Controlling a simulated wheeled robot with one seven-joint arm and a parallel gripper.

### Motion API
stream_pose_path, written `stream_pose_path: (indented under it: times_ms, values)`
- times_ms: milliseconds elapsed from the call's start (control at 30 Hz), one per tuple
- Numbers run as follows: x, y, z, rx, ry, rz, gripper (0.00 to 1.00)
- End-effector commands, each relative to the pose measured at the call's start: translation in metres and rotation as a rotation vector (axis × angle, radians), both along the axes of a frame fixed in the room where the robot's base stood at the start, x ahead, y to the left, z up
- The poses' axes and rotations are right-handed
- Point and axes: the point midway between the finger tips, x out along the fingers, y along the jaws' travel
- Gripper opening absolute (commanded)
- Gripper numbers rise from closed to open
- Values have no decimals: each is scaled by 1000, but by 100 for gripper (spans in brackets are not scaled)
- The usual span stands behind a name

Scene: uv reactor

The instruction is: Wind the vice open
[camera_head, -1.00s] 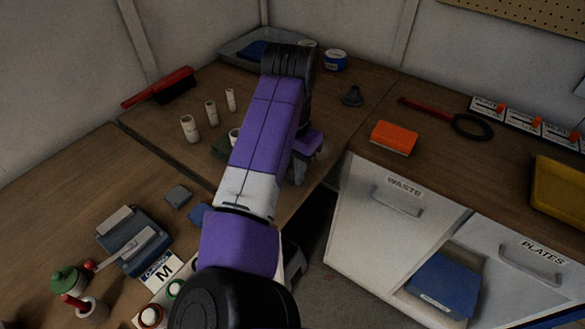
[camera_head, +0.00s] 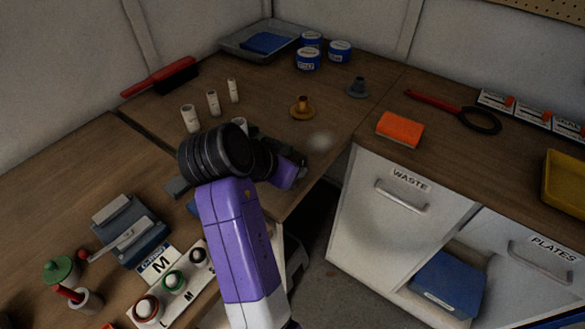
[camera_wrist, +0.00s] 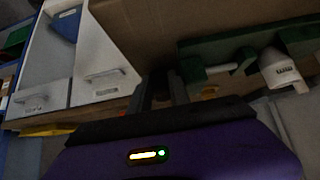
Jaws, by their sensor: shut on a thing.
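The green vice (camera_wrist: 228,50) is at the upper right of the wrist view, with a pale rod (camera_wrist: 222,68) between its green blocks. A white tube (camera_wrist: 281,71) with small print is at its right part; I cannot tell whether the vice grips it. In the head view the vice (camera_head: 262,133) is at the bench edge, mostly hidden by my arm. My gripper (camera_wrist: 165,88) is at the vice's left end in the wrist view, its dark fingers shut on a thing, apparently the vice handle. The handle itself is hidden.
White tubes (camera_head: 190,118) stand left behind the arm. A brass flanged piece (camera_head: 302,107) and a grey one (camera_head: 357,87) stand beyond. An orange sponge (camera_head: 400,130) lies right, above the WASTE drawer (camera_head: 400,200).

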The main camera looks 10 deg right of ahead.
Motion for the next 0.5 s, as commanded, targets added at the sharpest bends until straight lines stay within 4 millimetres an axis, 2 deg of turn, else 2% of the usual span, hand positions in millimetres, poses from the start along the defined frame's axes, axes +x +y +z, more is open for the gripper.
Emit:
stream_pose_path:
  times_ms: [500]
  values:
    - [0,1,-1,-75,-70,0,0]
